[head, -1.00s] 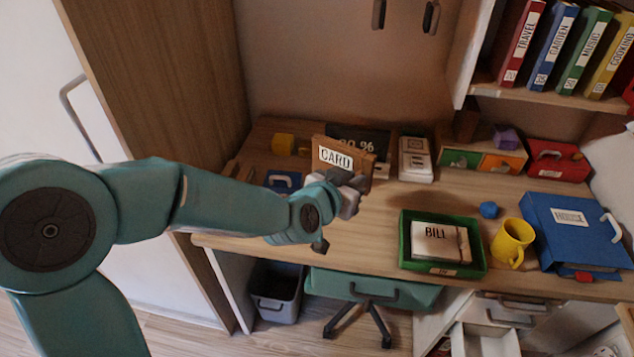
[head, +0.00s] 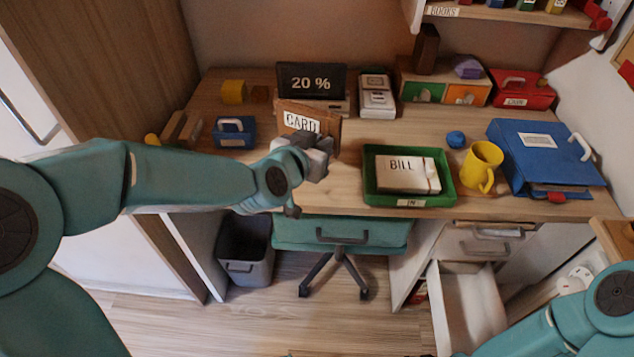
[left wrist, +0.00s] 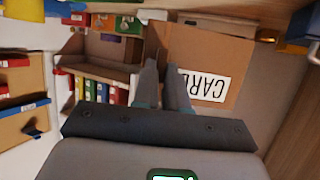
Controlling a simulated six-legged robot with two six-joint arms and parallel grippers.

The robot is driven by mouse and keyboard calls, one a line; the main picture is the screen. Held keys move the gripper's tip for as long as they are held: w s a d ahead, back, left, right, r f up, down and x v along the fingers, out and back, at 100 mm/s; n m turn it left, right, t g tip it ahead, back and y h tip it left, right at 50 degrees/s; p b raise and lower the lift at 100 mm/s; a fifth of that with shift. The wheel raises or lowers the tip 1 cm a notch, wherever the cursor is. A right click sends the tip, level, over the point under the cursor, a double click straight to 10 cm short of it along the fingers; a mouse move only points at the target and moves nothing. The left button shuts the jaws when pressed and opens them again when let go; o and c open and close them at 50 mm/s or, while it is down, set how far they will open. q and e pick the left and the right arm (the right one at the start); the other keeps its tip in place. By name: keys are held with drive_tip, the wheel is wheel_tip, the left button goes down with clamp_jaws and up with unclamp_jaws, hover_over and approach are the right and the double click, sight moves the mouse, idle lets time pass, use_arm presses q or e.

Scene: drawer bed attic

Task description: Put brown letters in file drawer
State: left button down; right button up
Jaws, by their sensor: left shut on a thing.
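A brown letter marked CARD (head: 329,124) is held upright, a little tilted, above the left part of the desk. A green tray (head: 407,202) holds a pale letter marked BILL (head: 402,177). My right arm shows at the lower right, but its gripper is out of view.
A yellow mug (head: 481,165), a blue ball (head: 456,139) and a blue binder (head: 530,155) stand right of the tray. A teal chair (head: 342,236) and grey bin (head: 245,250) are below.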

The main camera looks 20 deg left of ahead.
use_arm(q)
wheel_tip(320, 180, down, 8)
drive_tip(key=shift+f+b, duration=0.15)
drive_tip(key=shift+b, duration=1)
drive_tip(key=shift+f, duration=0.1)
drive_tip(key=c, duration=1.2)
unclamp_jaws()
drive_tip(key=shift+d, duration=0.1)
